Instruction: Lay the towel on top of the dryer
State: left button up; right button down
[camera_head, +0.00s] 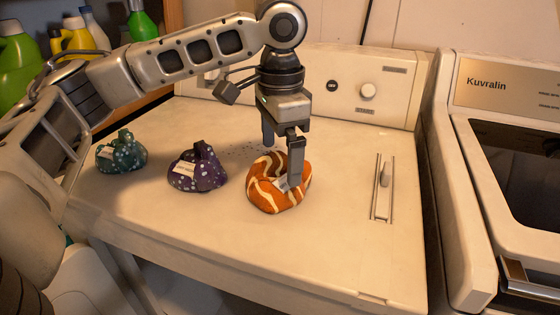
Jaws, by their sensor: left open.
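Three crumpled cloth bundles lie on a cream appliance top (335,215). One is orange with white stripes (265,198), one purple with pale dots (207,178), and one dark green with dots (122,156). Which one is the towel I cannot tell. My left gripper (282,158) points down over the orange bundle, fingers apart. The nearer finger overlaps the bundle in the picture; the other is behind it, and contact is unclear. A second appliance labelled Kuvralin (500,88) stands at the right. Which appliance is the dryer is not marked. My right gripper is not in view.
A control panel with a knob (368,91) rises along the back. A recessed latch (384,188) sits on the right of the top. Bottles, one of them yellow (77,37), stand at the upper left. The top's front right is clear.

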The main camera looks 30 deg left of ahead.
aim_at(280, 172)
pick_arm(q)
notch_tip(280, 172, up, 9)
jog(key=p, duration=0.1)
jog(key=shift+f, duration=0.15)
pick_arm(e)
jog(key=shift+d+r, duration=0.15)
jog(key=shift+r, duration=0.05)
